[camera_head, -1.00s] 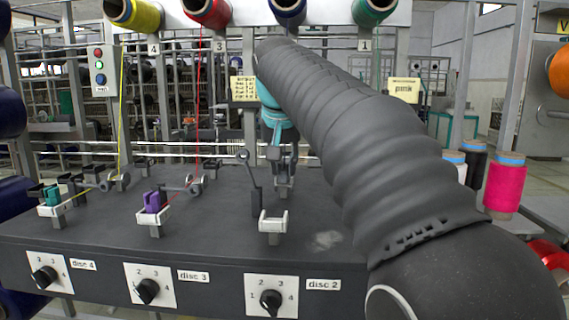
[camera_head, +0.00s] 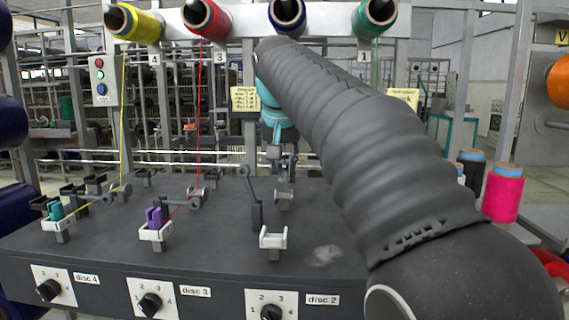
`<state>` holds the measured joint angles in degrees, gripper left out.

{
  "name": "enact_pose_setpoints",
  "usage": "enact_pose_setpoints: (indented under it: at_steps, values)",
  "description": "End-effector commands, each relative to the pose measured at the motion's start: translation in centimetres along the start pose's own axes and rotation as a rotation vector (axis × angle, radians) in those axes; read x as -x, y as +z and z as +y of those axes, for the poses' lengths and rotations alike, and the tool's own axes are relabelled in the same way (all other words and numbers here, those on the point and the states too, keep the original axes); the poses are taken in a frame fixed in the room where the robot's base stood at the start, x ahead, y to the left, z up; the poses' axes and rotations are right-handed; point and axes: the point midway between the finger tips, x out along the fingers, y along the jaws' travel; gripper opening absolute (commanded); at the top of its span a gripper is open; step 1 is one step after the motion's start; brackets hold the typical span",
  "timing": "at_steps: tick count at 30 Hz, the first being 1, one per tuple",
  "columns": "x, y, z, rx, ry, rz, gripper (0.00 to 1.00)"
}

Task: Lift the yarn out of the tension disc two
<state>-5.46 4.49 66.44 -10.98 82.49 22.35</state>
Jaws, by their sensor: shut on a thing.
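The station labelled disc 2 (camera_head: 322,299) has an empty-looking white U-shaped holder (camera_head: 273,241) in front and a dark upright lever (camera_head: 252,188) behind it. A small grey bracket (camera_head: 284,196) stands at its back. My gripper (camera_head: 285,172) is just above this bracket, pointing down, small in view and partly behind my arm. Its jaws are shut on the yarn, but the strand is too thin to make out. The blue bobbin (camera_head: 287,14) hangs above at the top; its yarn run is hidden by my arm.
Disc 3 has a purple piece (camera_head: 154,216) and red yarn (camera_head: 198,110); disc 4 has a teal piece (camera_head: 55,210) and yellow yarn (camera_head: 122,110). Knobs line the panel front. A pink spool (camera_head: 502,192) stands at right. My arm covers the right of the panel.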

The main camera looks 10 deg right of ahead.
Motion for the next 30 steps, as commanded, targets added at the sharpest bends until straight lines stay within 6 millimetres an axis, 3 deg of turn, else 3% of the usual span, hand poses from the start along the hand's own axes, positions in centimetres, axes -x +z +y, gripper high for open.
enact_pose_setpoints:
  at_steps: [30]
  values:
    - [2.6, -1.4, 0.0, 0.0, 0.0, 0.0, 0.0]
